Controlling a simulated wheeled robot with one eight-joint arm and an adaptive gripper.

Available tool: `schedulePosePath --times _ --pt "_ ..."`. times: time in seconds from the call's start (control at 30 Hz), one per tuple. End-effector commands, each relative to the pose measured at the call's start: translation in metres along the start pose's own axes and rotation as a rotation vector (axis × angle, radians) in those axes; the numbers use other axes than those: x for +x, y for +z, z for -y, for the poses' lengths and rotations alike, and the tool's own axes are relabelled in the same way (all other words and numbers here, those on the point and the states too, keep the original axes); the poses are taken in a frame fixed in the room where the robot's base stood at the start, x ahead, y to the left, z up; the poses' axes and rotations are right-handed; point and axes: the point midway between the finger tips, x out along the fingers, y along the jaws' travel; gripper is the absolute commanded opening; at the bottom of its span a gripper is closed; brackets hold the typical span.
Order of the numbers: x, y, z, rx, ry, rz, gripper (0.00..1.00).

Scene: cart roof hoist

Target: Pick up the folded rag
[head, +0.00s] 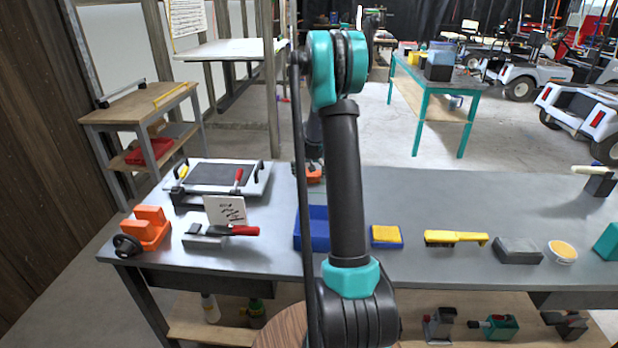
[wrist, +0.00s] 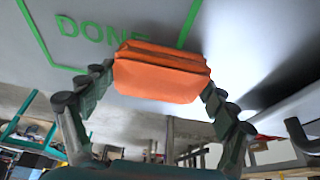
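The folded rag (wrist: 162,72) is a thick orange bundle of stacked folds in the wrist view. My gripper (wrist: 160,82) has one finger against each of its sides, with the rag held between the fingertips. In the head view a small patch of orange (head: 314,174) shows just behind my arm, near the far edge of the workbench; it appears to be the rag, and my gripper is mostly hidden there. I cannot tell whether the rag is clear of the surface.
The grey workbench (head: 450,195) carries a blue tray (head: 312,240), yellow brush (head: 455,238), yellow-topped blue block (head: 386,236), grey block (head: 518,250) and orange clamp-like object (head: 146,228). Green DONE lettering (wrist: 90,30) lies beyond the rag.

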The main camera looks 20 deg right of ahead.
Motion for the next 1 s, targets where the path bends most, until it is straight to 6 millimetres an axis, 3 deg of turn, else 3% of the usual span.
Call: schedulePosePath --times 0.13,0.57,0.77,1.0 --pt "0.0 0.0 0.0 0.0 0.0 0.0 0.57" --pt "-0.012 -0.005 0.0 0.0 0.0 0.0 0.57" --pt "-0.048 -0.019 0.0 0.0 0.0 0.0 0.57" --pt "-0.112 -0.046 0.0 0.0 0.0 0.0 0.57"
